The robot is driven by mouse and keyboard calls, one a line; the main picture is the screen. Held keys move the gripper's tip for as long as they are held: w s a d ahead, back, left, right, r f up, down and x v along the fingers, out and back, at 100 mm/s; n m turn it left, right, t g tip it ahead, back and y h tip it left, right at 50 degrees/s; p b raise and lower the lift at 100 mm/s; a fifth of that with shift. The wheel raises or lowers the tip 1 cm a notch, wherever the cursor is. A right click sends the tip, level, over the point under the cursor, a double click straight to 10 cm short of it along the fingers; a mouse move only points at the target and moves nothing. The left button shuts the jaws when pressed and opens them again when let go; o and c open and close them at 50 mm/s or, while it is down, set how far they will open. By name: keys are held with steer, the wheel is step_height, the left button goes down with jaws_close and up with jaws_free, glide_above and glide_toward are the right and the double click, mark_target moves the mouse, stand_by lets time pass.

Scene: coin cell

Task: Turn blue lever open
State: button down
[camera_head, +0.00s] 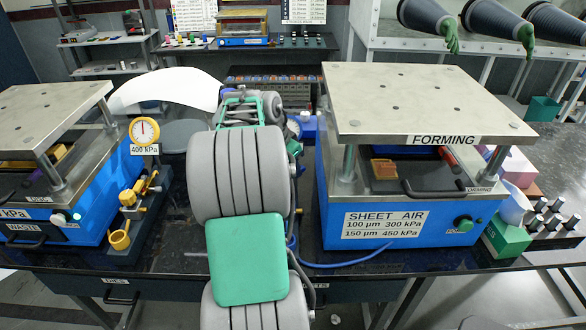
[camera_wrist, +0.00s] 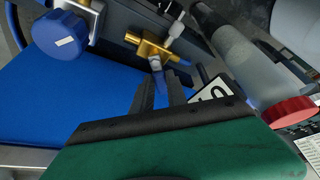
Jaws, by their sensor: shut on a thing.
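The lower part of the lever is hidden between the fingers. In the head view my own arm covers the middle, and the lever and fingers cannot be made out there.
A blue knob (camera_wrist: 60,36) with a white mark is left of the valve, and a red cap (camera_wrist: 289,111) is at right. The FORMING press (camera_head: 340,240) stands right of my arm. A press with a yellow-rimmed gauge (camera_head: 144,131) stands left.

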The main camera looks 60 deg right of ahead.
steer(key=n+t+b, duration=0.1)
steer(key=n, duration=0.1)
steer(key=n+t+b, duration=0.1)
steer(key=n+b, duration=0.1)
steer(key=n, duration=0.1)
steer(key=shift+w+d+b, duration=0.1)
steer(key=shift+w+b, duration=0.2)
steer(key=shift+w, duration=0.1)
steer(key=n, duration=0.2)
steer(key=n+t+b, duration=0.1)
steer(key=n, duration=0.1)
steer(key=shift+w+t, duration=0.3)
steer(key=shift+w, duration=0.05)
steer(key=shift+w+r+n, duration=0.1)
steer(key=shift+n, duration=0.3)
steer(key=c, duration=1.6)
jaws_free()
steer(key=v, duration=0.8)
steer(key=shift+b, duration=0.45)
